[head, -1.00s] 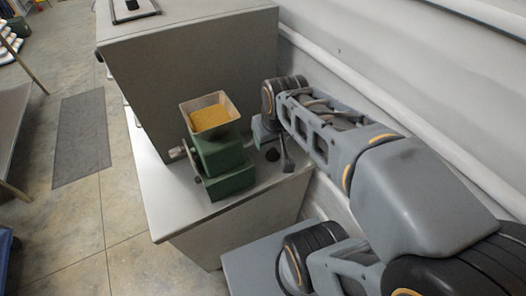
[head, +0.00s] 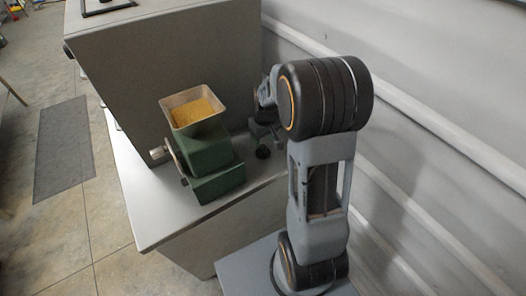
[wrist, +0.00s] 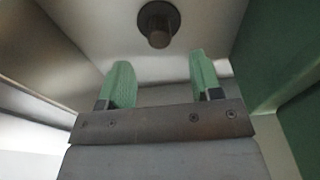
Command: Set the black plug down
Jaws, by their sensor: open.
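The black plug (wrist: 158,22) stands on the pale counter top in the wrist view, beyond my fingertips. It also shows in the head view (head: 263,152) as a small dark knob right of the green machine. My gripper (wrist: 162,85) is open, its two green fingers apart with nothing between them. The plug is clear of both fingers. In the head view my gripper is mostly hidden behind my arm. The green hopper machine (head: 208,160) holds yellow grain (head: 194,112) in its open top.
A large grey cabinet (head: 165,60) stands behind the machine. The counter (head: 150,210) is bare in front and left of the machine. A wall with white pipes (head: 420,120) runs along the right. A green surface (wrist: 275,55) is close on the right in the wrist view.

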